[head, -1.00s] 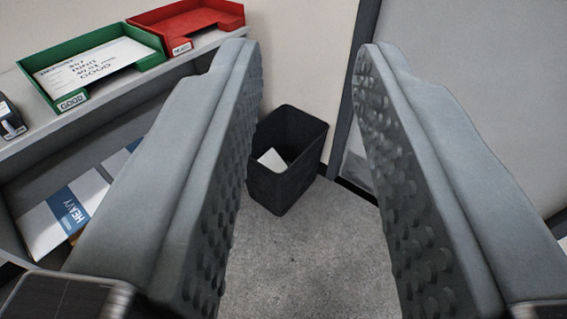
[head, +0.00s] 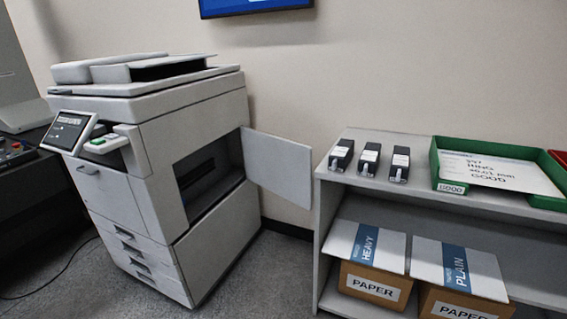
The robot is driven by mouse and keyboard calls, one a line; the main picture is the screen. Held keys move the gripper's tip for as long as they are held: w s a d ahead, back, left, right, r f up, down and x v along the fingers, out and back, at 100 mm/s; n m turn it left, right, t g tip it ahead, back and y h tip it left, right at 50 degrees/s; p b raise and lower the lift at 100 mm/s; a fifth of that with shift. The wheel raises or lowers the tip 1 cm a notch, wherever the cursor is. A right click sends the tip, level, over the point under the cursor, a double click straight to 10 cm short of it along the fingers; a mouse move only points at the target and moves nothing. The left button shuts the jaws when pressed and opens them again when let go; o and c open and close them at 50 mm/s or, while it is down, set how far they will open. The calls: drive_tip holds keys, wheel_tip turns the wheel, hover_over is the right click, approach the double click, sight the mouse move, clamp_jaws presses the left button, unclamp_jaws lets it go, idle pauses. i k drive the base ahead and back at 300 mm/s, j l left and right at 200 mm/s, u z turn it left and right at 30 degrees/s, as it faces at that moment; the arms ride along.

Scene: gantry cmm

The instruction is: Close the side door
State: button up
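A large grey-white copier (head: 165,150) stands on the floor at left of centre in the head view. Its side door (head: 280,168) is open. The door is a flat pale panel, swung out from the rear edge of the copier's right side towards the shelf. A dark opening (head: 210,172) shows in that side, with dark parts inside it. The door's free edge is at the right, and nothing touches it in view. My gripper is not in this frame.
A grey shelf unit (head: 330,195) stands right of the door, holding three small black cartridges (head: 369,160), a green tray (head: 555,203), and paper boxes (head: 375,287) below. Grey floor (head: 262,290) is clear between copier and shelf. A dark cable (head: 55,282) lies at left.

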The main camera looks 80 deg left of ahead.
sight(281, 165)
drive_tip(key=u, duration=3.05)
